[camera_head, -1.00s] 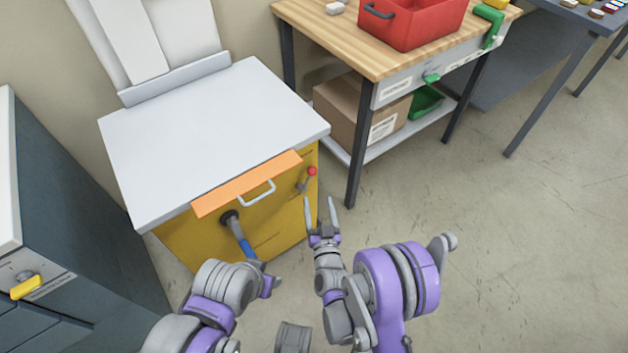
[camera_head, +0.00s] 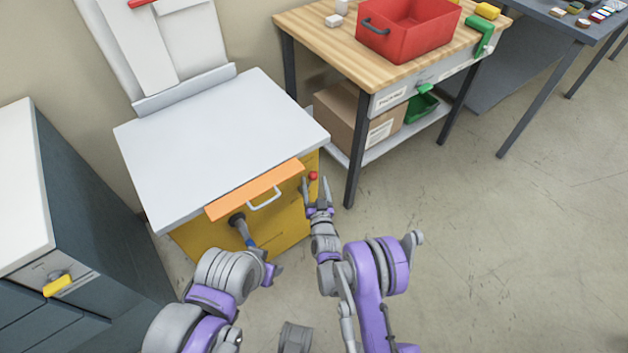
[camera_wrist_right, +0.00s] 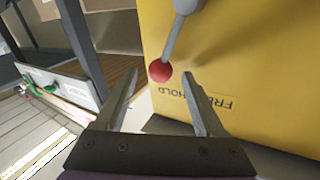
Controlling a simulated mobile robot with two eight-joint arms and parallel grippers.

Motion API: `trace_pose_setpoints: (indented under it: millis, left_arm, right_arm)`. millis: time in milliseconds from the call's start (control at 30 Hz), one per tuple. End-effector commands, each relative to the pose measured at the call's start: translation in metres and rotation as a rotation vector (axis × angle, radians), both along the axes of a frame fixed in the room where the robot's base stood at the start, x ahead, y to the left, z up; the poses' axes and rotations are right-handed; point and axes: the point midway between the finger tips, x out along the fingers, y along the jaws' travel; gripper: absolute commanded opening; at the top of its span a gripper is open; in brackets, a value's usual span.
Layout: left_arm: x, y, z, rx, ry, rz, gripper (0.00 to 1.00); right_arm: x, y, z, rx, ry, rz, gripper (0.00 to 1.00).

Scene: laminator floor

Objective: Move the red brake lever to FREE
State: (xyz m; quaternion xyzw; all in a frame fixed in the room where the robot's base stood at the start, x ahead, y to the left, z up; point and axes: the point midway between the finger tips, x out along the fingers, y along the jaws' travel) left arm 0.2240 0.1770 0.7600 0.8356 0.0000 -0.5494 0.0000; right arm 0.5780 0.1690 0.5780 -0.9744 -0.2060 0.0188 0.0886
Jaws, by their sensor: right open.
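The red brake lever has a grey shaft and a round red knob (camera_head: 313,175) on the right part of the yellow cabinet front (camera_head: 290,222). In the right wrist view the knob (camera_wrist_right: 159,71) shows between the fingertips, and the lettering FREE and HOLD (camera_wrist_right: 205,97) on the yellow panel is partly covered by a finger. My right gripper (camera_head: 315,184) is open, its fingers on either side of the knob in the picture; I cannot tell whether they touch it. My left gripper (camera_head: 272,272) is low before the cabinet, its fingers unclear.
A blue-and-grey crank handle (camera_head: 240,228) and an orange flap (camera_head: 255,190) with a white handle are on the cabinet front. A wooden bench (camera_head: 350,45) with a red bin (camera_head: 405,30) stands behind right. A grey cabinet (camera_head: 75,200) stands left. Floor is clear at right.

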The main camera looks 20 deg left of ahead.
Motion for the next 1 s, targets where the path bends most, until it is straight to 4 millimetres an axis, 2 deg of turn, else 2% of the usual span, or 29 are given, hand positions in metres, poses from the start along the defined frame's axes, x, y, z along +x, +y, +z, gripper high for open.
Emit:
trace_pose_setpoints:
  millis: [167,433,833,1000]
  left_arm:
    - [0.0001,0.0000,-0.0002,0.000,0.000,0.000,0.50]
    - [0.0000,0.0000,-0.0001,0.000,0.000,0.000,0.50]
    - [0.0000,0.0000,-0.0001,0.000,0.000,0.000,0.50]
    - [0.0000,0.0000,-0.0001,0.000,0.000,0.000,0.50]
  right_arm:
    - [0.0106,0.0044,0.0002,-0.001,0.000,0.000,0.71]
    - [0.0116,0.0049,0.0005,-0.001,0.000,0.000,0.71]
    - [0.0113,0.0048,0.0005,-0.001,0.000,0.000,0.00]
    - [0.0113,0.0048,0.0005,-0.001,0.000,0.000,0.00]
